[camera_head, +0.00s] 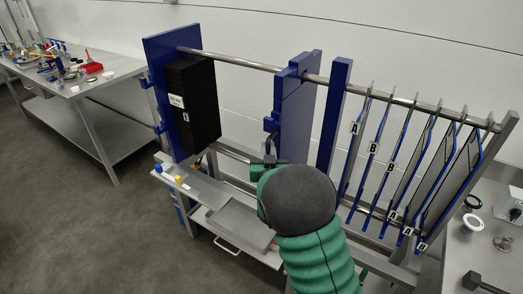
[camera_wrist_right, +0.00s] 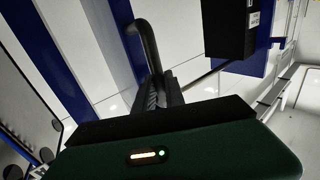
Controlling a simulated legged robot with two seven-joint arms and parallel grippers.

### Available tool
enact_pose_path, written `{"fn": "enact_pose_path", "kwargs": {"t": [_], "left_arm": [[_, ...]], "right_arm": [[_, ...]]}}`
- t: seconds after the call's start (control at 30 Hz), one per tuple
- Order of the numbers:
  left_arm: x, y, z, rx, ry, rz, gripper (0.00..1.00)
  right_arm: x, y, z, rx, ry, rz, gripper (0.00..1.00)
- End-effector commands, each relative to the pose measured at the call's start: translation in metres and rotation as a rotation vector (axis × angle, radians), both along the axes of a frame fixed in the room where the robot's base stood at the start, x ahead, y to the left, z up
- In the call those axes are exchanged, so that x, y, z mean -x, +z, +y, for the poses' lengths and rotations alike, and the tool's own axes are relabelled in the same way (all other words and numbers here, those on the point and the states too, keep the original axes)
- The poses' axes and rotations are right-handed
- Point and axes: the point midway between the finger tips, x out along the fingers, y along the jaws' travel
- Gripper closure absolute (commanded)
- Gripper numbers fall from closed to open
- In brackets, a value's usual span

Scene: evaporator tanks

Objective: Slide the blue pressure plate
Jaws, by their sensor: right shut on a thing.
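The blue pressure plate (camera_head: 297,112) hangs upright on the steel rail in the middle of the frame. It also shows in the right wrist view (camera_wrist_right: 106,45). A dark bent handle (camera_wrist_right: 148,42) stands out from it. My right gripper (camera_head: 268,160) is at the plate's lower near edge, and the green arm behind it hides part of the frame. In the right wrist view its fingers (camera_wrist_right: 161,90) are shut on the handle. My left gripper is not in view.
A blue end plate (camera_head: 160,90) with a black block (camera_head: 193,100) stands left, with a gap before the pressure plate. A blue post (camera_head: 333,115) and several lettered hanging plates (camera_head: 412,150) stand right. A steel tray (camera_head: 240,222) lies below. A cluttered bench (camera_head: 95,82) is far left.

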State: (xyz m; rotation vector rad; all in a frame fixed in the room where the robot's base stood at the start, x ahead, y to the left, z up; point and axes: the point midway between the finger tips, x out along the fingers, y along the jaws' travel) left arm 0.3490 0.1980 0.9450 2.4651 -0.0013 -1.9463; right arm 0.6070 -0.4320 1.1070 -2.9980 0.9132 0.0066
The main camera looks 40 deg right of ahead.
Motion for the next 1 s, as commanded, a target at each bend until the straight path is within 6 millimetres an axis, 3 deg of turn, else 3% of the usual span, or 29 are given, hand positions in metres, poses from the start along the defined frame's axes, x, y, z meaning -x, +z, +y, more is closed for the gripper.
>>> {"fn": "enact_pose_path", "kwargs": {"t": [0.53,0.57,0.7,1.0], "left_arm": [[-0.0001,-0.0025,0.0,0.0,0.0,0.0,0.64],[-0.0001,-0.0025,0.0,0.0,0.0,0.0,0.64],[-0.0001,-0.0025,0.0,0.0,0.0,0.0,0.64],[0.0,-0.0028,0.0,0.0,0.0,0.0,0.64]], "right_arm": [[0.0088,0.0087,-0.008,0.008,-0.009,-0.017,1.0],[0.0089,0.0088,-0.0081,0.008,-0.009,-0.019,0.84],[0.0084,0.008,-0.007,0.007,-0.006,-0.016,0.66],[0.0063,0.0053,-0.0037,0.005,0.0,-0.011,0.64]]}}
